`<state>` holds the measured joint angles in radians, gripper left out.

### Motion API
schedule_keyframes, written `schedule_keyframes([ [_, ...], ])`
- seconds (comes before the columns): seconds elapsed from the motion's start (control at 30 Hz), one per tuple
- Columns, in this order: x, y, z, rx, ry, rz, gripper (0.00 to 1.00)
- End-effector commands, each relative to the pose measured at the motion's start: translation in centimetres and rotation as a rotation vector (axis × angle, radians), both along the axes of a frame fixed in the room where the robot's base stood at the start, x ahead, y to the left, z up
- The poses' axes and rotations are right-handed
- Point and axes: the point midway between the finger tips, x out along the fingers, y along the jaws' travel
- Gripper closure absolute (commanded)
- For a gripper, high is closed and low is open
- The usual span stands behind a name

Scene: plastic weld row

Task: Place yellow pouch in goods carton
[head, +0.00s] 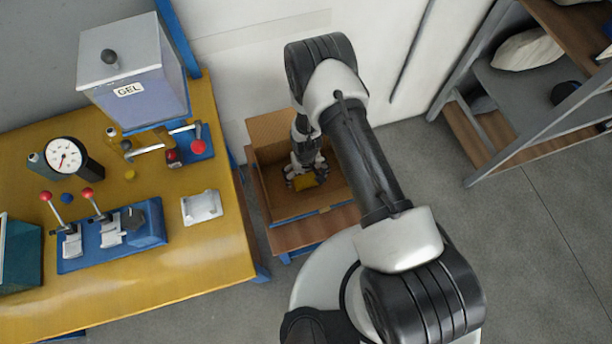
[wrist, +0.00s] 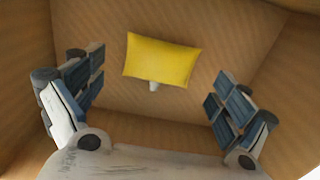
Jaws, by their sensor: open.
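The yellow pouch (wrist: 162,60) lies on the floor of the open goods carton (wrist: 126,128), seen in the wrist view between and beyond my spread fingers. My gripper (wrist: 155,100) is open, with a finger on each side and clear space between each finger and the pouch. A small pale object (wrist: 154,86) shows at the pouch's lower edge; I cannot tell what it is.
The carton stands on a low wooden stand (head: 290,236). A yellow bench (head: 150,262) with a GEL tank (head: 135,75), a gauge (head: 66,155) and levers is on the left. A shelf rack (head: 520,80) is at the right. Carton walls surround my gripper closely.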

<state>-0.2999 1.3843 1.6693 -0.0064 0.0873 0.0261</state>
Motion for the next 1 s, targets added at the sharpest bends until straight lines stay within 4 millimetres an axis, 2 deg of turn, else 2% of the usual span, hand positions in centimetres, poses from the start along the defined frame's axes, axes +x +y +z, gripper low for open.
schedule_keyframes([
  [0.03, 0.1, 0.0, 1.6, 0.001, -0.002, 0.0, 0.06],
  [0.2, 0.1, 0.0, 5.5, 0.001, -0.002, 0.0, 0.06],
  [0.4, 0.1, 0.0, 8.8, 0.0, -0.001, 0.0, 0.06],
  [0.53, 0.0, 0.0, 9.8, 0.0, 0.0, 0.0, 0.06],
  [0.73, 0.0, 0.0, 10.2, 0.0, 0.0, 0.0, 0.06],
  [0.8, 0.5, 0.0, 11.0, 0.002, -0.007, -0.003, 0.06],
  [0.87, 1.2, -0.1, 12.6, 0.006, -0.017, -0.009, 0.06],
  [0.97, 2.8, -0.5, 17.3, 0.013, -0.046, -0.027, 0.06],
  [1.0, 3.5, -0.7, 19.7, 0.017, -0.06, -0.036, 0.06],
])
